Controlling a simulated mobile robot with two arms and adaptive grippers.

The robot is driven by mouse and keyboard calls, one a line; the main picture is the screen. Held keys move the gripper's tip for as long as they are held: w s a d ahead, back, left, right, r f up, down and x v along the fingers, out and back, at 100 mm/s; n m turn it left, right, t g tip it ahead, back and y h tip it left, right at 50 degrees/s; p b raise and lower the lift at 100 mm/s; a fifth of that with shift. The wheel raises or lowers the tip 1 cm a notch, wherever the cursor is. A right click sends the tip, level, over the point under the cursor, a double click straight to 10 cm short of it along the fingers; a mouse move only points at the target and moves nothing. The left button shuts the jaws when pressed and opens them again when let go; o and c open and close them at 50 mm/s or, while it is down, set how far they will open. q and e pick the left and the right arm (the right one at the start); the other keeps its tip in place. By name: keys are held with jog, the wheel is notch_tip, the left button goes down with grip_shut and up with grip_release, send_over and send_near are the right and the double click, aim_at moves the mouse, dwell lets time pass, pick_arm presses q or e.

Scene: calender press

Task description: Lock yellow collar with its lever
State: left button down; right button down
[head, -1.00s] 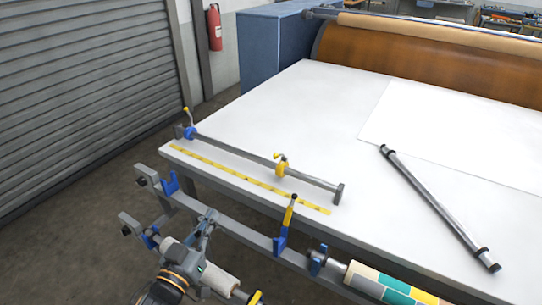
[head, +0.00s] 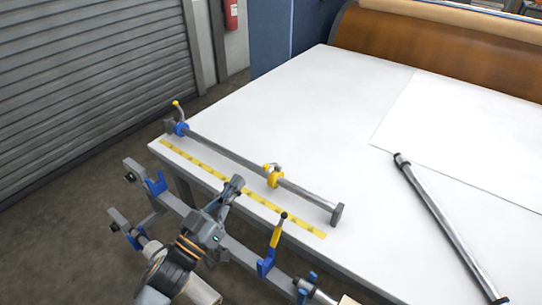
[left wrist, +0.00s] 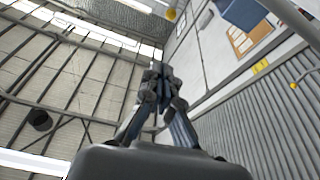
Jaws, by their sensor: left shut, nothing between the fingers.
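The yellow collar (head: 273,180) sits on a grey bar (head: 228,155) along the table's left front edge, right of the bar's middle. Its small lever (head: 270,166) is at the top of the collar; its exact angle is hard to tell. A blue collar (head: 181,129) with a raised, yellow-tipped lever (head: 177,104) is near the bar's far left end. My left gripper (head: 236,183) is shut and empty, in front of the bar and left of the yellow collar, apart from it. In the left wrist view its closed fingers (left wrist: 160,80) point toward the ceiling and wall. My right gripper is out of view.
A yellow scale strip (head: 212,177) runs along the table edge. A blue bracket with a yellow, black-tipped handle (head: 277,234) stands on the front rail, right of my left gripper. A loose grey rod (head: 445,220) lies on the white table (head: 330,120), which is otherwise largely clear.

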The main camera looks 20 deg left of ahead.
pick_arm(q)
jog(key=r+p+x, duration=0.1)
jog(key=p+x, duration=0.3)
jog(key=x, duration=0.6)
jog(key=f, duration=0.5)
jog(key=shift+s+d, duration=0.1)
jog(key=shift+s, duration=0.3)
